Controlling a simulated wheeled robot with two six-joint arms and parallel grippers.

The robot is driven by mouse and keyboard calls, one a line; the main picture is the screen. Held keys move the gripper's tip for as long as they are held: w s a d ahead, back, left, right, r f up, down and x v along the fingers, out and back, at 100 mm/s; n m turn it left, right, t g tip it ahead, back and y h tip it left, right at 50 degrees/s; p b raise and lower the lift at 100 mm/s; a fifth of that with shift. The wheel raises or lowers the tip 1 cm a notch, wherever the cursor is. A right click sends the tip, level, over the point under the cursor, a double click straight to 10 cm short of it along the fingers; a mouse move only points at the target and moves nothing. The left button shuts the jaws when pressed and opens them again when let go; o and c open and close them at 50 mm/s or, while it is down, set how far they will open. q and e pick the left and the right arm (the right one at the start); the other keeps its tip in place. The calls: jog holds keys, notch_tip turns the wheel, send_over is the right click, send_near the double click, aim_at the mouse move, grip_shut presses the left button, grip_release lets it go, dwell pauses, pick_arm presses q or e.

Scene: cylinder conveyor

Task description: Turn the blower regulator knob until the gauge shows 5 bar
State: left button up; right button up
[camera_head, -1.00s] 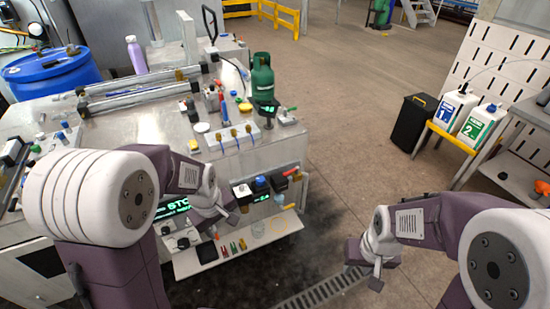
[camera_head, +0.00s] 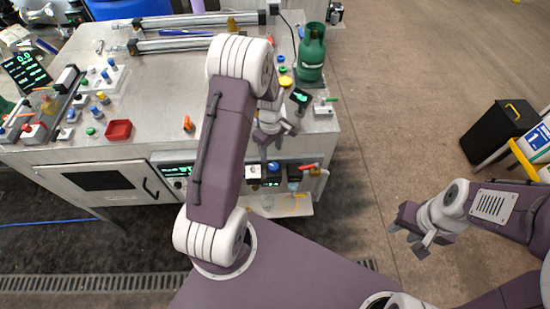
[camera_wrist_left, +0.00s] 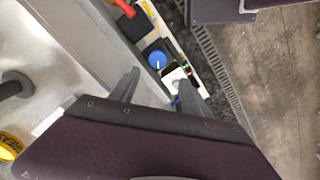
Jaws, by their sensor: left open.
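The blue regulator knob (camera_head: 273,166) is on the front of the bench, between a white-fronted unit (camera_head: 253,173) and a red-handled valve (camera_head: 308,167). A small green-lit display (camera_head: 271,183) shows below the knob; its figure is too small to read. My left gripper (camera_head: 270,139) is open and empty, above and apart from the knob. In the left wrist view the knob (camera_wrist_left: 158,60) has a white mark on top and lies just beyond the open left fingers (camera_wrist_left: 160,88). My right gripper (camera_head: 425,240) hangs over the floor at right, away from the bench; its finger gap is unclear.
A green gas cylinder (camera_head: 312,54) and a tilted green-lit display (camera_head: 301,97) stand on the bench near the left gripper. A black bin (camera_head: 500,130) stands at right, with open floor between.

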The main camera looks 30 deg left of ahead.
aim_at(273, 165)
pick_arm(q)
jog(key=f, duration=0.5)
jog(key=f+p, duration=0.1)
jog(key=f, duration=0.2)
jog(key=shift+w+d, duration=0.2)
jog(key=shift+w, duration=0.1)
jog(key=shift+s+f, duration=0.15)
jog(key=shift+f, duration=0.45)
grip_shut()
